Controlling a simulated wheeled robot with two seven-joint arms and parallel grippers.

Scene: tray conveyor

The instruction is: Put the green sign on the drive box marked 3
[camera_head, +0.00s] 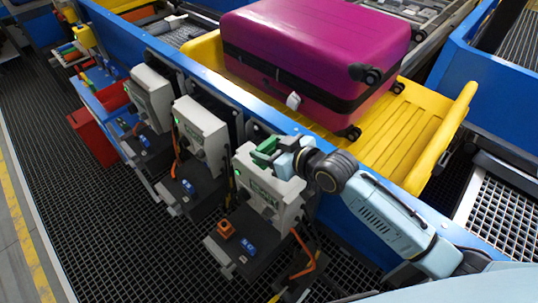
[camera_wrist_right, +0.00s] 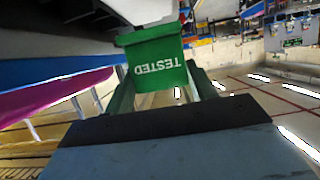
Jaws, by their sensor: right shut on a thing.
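The green sign (camera_head: 265,149) is in my right gripper (camera_head: 284,161), at the top of the nearest grey drive box (camera_head: 288,207). In the right wrist view the sign (camera_wrist_right: 158,62) sits between the fingers, its word TESTED upside down. My right gripper is shut on it. I cannot tell whether the sign touches the box. Two similar drive boxes, a middle one (camera_head: 202,133) and a far one (camera_head: 151,97), stand along the conveyor. I cannot read their numbers. My left gripper is not in view.
A magenta suitcase (camera_head: 308,50) lies on a yellow tray (camera_head: 397,142) behind the boxes. The blue conveyor side rail (camera_head: 225,88) runs beside them. An orange button block (camera_head: 226,229) and cables sit below the nearest box. A red bin (camera_head: 93,138) stands at the left.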

